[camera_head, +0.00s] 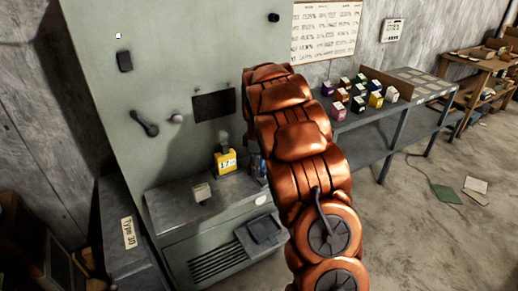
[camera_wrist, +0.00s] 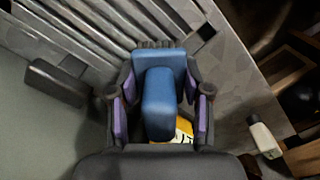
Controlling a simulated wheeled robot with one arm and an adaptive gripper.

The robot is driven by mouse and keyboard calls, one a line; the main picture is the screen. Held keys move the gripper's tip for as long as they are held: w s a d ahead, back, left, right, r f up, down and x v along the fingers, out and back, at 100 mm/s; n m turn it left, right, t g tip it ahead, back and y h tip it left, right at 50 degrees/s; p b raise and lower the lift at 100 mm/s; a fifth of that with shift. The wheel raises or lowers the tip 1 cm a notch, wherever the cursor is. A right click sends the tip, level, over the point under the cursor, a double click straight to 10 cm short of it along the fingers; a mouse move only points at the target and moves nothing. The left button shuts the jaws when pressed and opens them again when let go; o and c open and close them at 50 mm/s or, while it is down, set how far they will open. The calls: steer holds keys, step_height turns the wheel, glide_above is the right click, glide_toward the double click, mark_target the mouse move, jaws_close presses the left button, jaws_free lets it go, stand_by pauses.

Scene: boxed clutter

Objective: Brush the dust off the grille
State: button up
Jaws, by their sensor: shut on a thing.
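My gripper (camera_wrist: 160,100) is shut on a blue brush (camera_wrist: 160,98), with purple pads on both sides of it. A row of dark bristles shows at the brush's far edge in the wrist view. A slatted metal grille (camera_wrist: 75,28) runs across the upper left of that view; the bristles appear near its edge, but I cannot tell whether they touch. In the head view a louvred grille (camera_head: 218,262) is low on the grey-green cabinet. My copper arm hides most of my gripper there. Dust cannot be made out.
A dark tray (camera_head: 264,231) juts out below. Several small boxes stand on the bench (camera_head: 350,135) at the right.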

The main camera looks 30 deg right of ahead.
steer(key=shift+d+r+p, duration=0.1)
steer(key=shift+r+p, duration=0.5)
steer(key=shift+r, duration=3.6)
